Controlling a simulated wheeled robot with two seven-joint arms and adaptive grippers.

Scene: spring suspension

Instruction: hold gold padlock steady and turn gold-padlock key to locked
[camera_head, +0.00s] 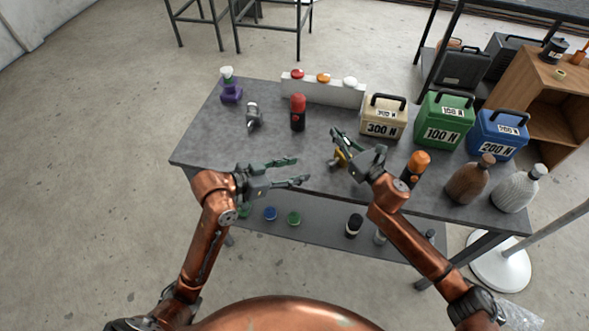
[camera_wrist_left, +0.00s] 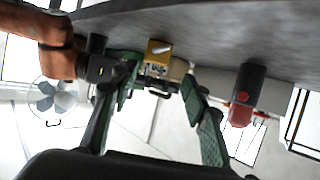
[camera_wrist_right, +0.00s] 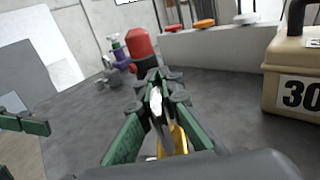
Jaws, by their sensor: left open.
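The gold padlock (camera_head: 338,159) is near the table's front edge, partly hidden by my right gripper. In the left wrist view, upside down, the padlock (camera_wrist_left: 157,52) shows a small silvery piece on its face, possibly the key. My right gripper (camera_head: 338,138) is over the padlock.
A white button box (camera_head: 325,90) is behind. The beige case (camera_head: 383,118), green case (camera_head: 443,120) and orange-topped bottle (camera_head: 415,166) are to the right. The table's left front is clear.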

